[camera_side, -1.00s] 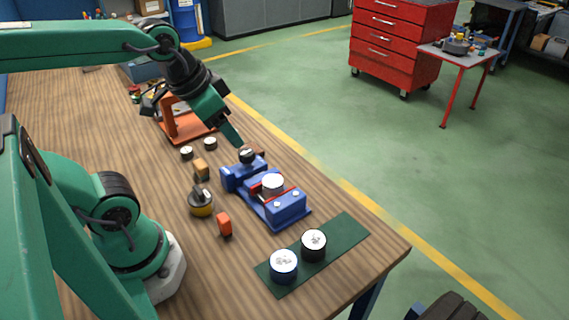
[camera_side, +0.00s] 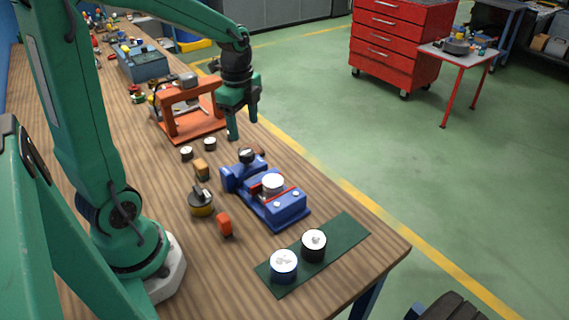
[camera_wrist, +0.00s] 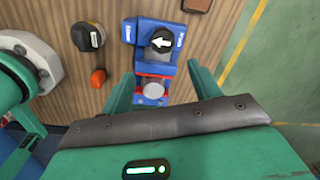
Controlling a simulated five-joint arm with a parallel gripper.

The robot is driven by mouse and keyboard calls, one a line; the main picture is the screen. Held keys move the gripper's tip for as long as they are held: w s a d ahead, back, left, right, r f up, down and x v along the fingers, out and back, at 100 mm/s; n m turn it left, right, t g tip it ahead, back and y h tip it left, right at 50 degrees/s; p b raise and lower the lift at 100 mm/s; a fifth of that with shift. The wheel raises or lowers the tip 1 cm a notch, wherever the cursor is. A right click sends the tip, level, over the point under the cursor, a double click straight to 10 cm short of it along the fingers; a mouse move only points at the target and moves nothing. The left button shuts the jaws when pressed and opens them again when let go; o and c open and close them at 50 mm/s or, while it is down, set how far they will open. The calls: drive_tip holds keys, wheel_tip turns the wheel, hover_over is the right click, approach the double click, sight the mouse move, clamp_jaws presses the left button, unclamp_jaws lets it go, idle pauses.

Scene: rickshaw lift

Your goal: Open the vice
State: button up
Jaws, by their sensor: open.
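The blue vice (camera_side: 284,208) stands on the wooden bench near its right edge. A white-topped round part (camera_side: 272,184) sits between its red-lined jaws. A black knob (camera_side: 246,156) tops the vice's far end; in the wrist view the knob (camera_wrist: 160,40) carries a white arrow pointing left, between small labels too small to read. My gripper (camera_side: 243,132) is open and empty, above and beyond the vice's knob end, touching nothing. In the wrist view my gripper's fingers (camera_wrist: 158,78) straddle the view of the vice (camera_wrist: 150,92), which lies below them.
A dark green mat (camera_side: 345,235) with two round white-topped parts lies at the near corner. A yellow-black item (camera_side: 201,203), an orange block (camera_side: 224,224) and small parts lie left of the vice. An orange frame (camera_side: 188,120) stands behind. Green floor lies right of the bench.

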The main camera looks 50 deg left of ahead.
sight(246, 152)
drive_tip(key=shift+w+a+f+m+g, duration=0.15)
drive_tip(key=shift+w+a+f+m, duration=0.05)
drive_tip(key=shift+a+f+m, duration=0.25)
drive_tip(key=shift+w+a+f+m+g, duration=0.2)
drive_tip(key=shift+a+f+m, duration=0.15)
drive_tip(key=shift+f, duration=0.15)
drive_tip(key=shift+f, duration=3.9)
drive_tip(key=c, duration=1)
